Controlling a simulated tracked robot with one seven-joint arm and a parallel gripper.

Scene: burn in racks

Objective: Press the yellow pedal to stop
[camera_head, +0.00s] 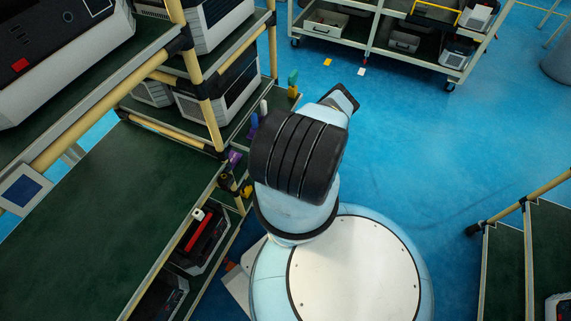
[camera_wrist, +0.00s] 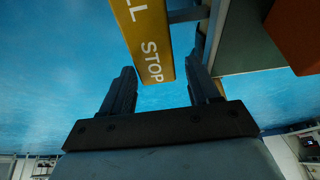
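The yellow pedal (camera_wrist: 147,40) is in the wrist view, at the top centre. It is a long yellow bar with white lettering that reads "STOP" near its end, and its upper part is cut off by the frame. My gripper (camera_wrist: 161,72) is open, with its two dark fingers apart. The pedal's near end shows between the fingertips, in line with them. I cannot tell whether either finger touches it. In the head view my arm hides the gripper, and I cannot make out the pedal.
An orange-red block (camera_wrist: 296,36) is at the wrist view's upper right. In the head view, a rack with green shelves (camera_head: 85,215) stands close on the left. Another rack (camera_head: 372,32) is at the back, and shelving (camera_head: 503,270) is at right. Blue floor (camera_head: 430,130) between is clear.

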